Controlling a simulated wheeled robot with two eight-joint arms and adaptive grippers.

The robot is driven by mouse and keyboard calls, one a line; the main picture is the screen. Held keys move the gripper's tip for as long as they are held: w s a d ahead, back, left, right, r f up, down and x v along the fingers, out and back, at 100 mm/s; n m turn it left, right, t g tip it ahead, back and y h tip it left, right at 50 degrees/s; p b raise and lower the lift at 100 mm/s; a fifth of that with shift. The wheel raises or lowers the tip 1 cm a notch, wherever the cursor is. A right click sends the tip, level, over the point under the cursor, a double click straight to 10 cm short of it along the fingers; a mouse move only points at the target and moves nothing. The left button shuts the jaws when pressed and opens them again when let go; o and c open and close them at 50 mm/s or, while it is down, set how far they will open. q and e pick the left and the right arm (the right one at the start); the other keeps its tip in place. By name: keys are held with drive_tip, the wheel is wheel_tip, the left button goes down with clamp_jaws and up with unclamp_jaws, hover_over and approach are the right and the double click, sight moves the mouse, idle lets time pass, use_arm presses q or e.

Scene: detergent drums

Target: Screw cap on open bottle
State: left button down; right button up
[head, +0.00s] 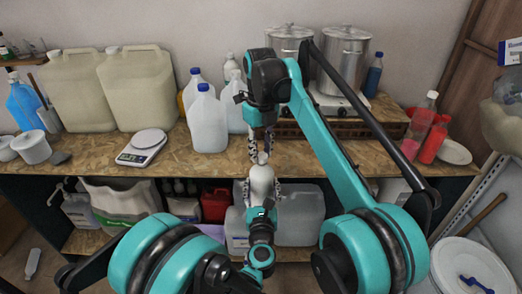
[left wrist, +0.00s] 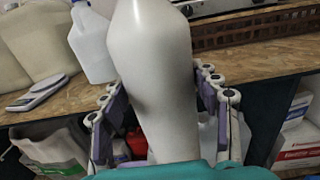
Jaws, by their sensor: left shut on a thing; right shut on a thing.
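A white bottle (head: 262,183) stands roughly upright in front of the bench edge. My left gripper (head: 261,194) is shut on it from below. In the left wrist view the bottle (left wrist: 150,75) fills the middle, between the two fingers of the left gripper (left wrist: 160,108); its top is cut off there. My right gripper (head: 261,150) points down, directly above the bottle, and is shut on a small pale cap (head: 262,158). The cap is mostly hidden by the fingers. I cannot tell whether it touches the bottle's neck.
A wooden bench (head: 195,165) runs behind the grippers. On it are a scale (head: 143,147), large canisters (head: 137,85), white jugs (head: 207,122), and steel pots (head: 343,58) on a hotplate. A shelf below holds more containers (head: 299,215). A white drum (head: 470,268) stands at lower right.

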drive_tip(key=o, duration=0.7)
drive_tip(key=shift+r, duration=2.3)
drive_tip(key=shift+c, duration=0.6)
